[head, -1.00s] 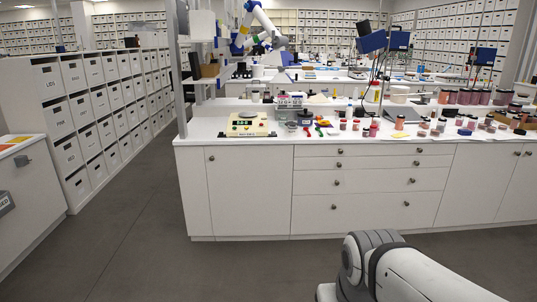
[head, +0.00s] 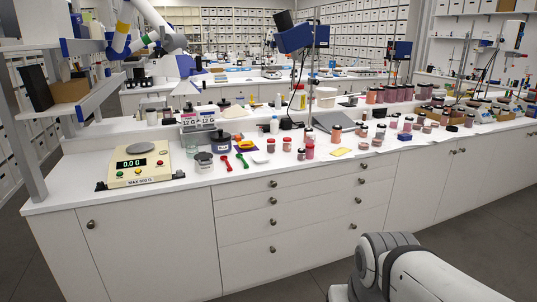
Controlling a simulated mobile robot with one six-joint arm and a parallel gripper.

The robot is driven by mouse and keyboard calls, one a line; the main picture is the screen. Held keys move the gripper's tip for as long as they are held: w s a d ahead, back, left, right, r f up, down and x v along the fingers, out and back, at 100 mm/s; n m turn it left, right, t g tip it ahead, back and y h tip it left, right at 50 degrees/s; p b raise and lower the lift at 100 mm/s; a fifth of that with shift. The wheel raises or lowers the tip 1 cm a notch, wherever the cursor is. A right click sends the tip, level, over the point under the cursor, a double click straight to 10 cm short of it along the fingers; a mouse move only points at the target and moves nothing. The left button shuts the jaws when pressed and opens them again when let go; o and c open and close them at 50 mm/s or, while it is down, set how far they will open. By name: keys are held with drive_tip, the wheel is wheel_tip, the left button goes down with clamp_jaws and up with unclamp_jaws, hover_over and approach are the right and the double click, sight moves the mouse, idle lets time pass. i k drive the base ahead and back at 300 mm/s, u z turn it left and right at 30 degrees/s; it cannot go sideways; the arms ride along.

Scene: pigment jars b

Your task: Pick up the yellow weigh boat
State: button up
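A flat yellow piece (head: 341,152) lies further right near the front edge. A link of my own arm shows at the lower right, well in front of the bench. My gripper is out of view.
A scale (head: 139,165) reading 0.0 stands at the left. Several pigment jars crowd the right. Drawers (head: 300,210) form the bench front.

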sight(247, 144)
drive_tip(key=z, duration=0.05)
drive_tip(key=i, duration=1.65)
drive_tip(key=u, duration=0.4)
drive_tip(key=i, duration=1.5)
drive_tip(key=u, duration=0.35)
